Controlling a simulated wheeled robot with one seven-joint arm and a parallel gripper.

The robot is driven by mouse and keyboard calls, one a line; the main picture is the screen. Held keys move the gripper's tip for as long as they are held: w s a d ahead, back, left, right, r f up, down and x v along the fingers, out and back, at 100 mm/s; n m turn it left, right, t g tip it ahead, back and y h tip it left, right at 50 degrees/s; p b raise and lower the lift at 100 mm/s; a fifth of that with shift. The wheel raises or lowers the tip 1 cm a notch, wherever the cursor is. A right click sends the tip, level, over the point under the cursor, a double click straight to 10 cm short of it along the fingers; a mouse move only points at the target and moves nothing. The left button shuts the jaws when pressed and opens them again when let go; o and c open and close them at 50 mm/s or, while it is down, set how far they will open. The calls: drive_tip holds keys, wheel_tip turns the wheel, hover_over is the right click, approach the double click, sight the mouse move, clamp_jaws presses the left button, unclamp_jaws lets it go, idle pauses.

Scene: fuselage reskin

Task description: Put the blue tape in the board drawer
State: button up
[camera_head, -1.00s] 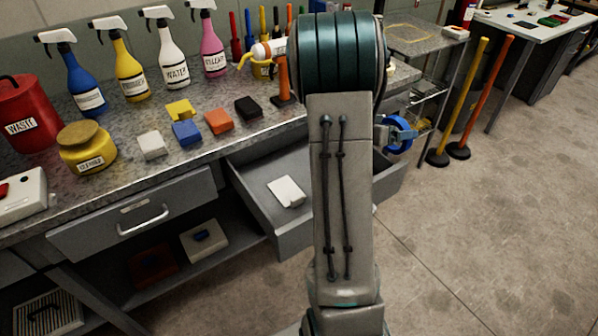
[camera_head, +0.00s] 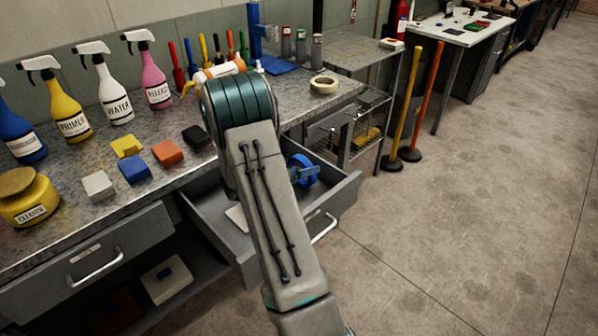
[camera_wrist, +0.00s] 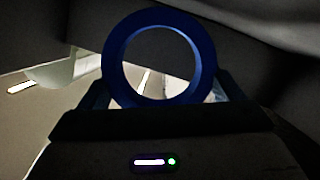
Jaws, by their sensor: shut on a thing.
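The blue tape (camera_head: 303,170) is a blue ring that shows just right of my arm in the head view, over the right part of the open drawer. The open drawer (camera_head: 345,193) sticks out from under the bench, and a white item (camera_head: 237,217) lies inside it. In the wrist view the blue tape (camera_wrist: 112,68) stands upright between the fingers of my gripper (camera_wrist: 160,97). My gripper is shut on the tape. My arm hides the middle of the drawer, and I cannot tell how high the tape is above the drawer floor.
The bench top (camera_head: 65,235) carries spray bottles, coloured blocks and a roll of pale tape (camera_head: 324,85). A closed drawer (camera_head: 90,262) is at the left. A wire-shelf cart (camera_head: 365,50) and yellow and orange posts (camera_head: 405,105) stand at the right. The floor to the right is clear.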

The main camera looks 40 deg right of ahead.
drive_tip(key=shift+f, duration=0.6)
drive_tip(key=shift+f, duration=0.15)
drive_tip(key=o, duration=0.8)
drive_tip(key=shift+a+r, duration=0.1)
drive_tip(key=shift+r, duration=0.15)
drive_tip(key=v, duration=1.1)
drive_tip(key=shift+a, duration=0.4)
